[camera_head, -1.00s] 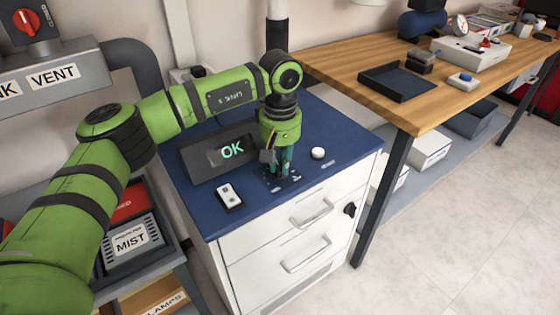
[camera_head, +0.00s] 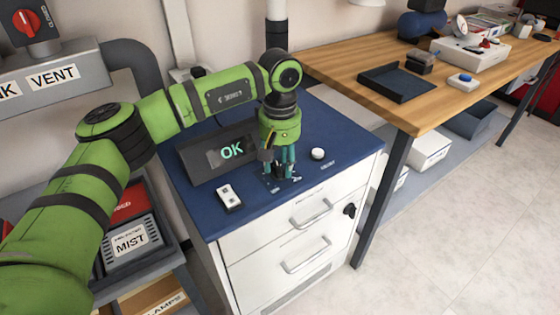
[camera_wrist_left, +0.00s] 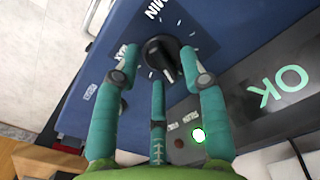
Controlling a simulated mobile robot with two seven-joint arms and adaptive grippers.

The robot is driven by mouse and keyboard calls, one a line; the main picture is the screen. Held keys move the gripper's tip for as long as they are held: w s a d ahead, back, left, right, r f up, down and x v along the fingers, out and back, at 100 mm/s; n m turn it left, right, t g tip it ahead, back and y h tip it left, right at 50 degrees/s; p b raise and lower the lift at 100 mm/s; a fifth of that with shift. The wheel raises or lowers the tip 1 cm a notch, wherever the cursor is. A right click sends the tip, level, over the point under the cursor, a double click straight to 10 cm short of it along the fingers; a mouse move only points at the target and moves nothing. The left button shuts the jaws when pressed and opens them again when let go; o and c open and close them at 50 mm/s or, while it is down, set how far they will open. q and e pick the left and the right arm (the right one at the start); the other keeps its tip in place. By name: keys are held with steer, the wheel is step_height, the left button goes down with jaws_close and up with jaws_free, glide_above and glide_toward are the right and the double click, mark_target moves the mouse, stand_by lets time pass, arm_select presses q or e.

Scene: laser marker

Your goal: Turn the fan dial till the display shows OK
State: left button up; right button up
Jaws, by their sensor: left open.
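The fan dial (camera_wrist_left: 160,54) is a black knob with a white pointer line, set in a blue top with tick marks around it. In the left wrist view the teal fingers of my left gripper (camera_head: 281,174) are spread around the dial, with gaps at its sides. In the head view the fingers point down at the cabinet top and mostly hide the dial. The display (camera_head: 231,150) shows OK in light green letters. It also shows in the left wrist view (camera_wrist_left: 278,88), beside a lit green lamp (camera_wrist_left: 198,135). My right gripper is not in view.
A small white switch box (camera_head: 229,196) stands in front of the display, and a white round button (camera_head: 317,153) sits right of the fingers. The blue cabinet top (camera_head: 345,143) has free room at the right. A wooden bench (camera_head: 345,68) stands beyond.

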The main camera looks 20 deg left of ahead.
arm_select(q)
step_height(320, 180, up, 12)
steer(key=shift+f, duration=0.15)
stand_by(0.5)
